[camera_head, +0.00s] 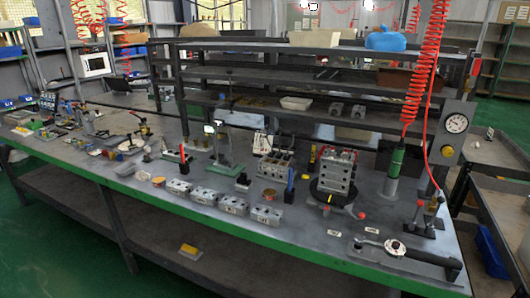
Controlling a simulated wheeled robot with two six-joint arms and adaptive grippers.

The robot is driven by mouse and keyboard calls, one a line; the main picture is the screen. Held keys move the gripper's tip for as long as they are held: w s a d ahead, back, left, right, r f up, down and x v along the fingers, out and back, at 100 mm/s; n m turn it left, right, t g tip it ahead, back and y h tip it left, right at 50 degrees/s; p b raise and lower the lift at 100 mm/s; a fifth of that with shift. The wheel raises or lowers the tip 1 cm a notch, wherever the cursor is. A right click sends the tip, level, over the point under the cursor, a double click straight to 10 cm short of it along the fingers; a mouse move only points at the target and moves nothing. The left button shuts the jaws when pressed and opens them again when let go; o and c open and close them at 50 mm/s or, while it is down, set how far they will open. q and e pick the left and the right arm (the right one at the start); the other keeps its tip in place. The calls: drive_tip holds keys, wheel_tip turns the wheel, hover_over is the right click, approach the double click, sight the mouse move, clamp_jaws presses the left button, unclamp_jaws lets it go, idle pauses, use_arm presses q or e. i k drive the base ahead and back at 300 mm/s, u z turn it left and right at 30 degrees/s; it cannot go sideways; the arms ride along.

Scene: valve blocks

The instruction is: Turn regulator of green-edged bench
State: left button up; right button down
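The green-edged bench (219,219) runs across the view from the far left to the right front. At its right end a grey upright panel (462,108) carries a round white-faced gauge (456,123). A small brass-coloured round knob (447,151), which looks like the regulator, sits just below the gauge. The gauge's reading is too small to tell. Neither of my grippers is in view, and nothing is touching the panel or the knob.
Several metal valve blocks (233,206) line the front edge. A larger block (337,171) stands on a dark round stand. A red coiled hose (417,80) hangs left of the gauge, above a green-and-grey cylinder (397,163). A torque wrench (395,247) lies at the right front.

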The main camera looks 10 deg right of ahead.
sight(447, 151)
drive_tip(key=z, duration=1.25)
drive_tip(key=k, duration=0.65)
drive_tip(key=z, duration=0.4)
drive_tip(key=i, duration=1.5)
drive_tip(key=u, duration=0.75)
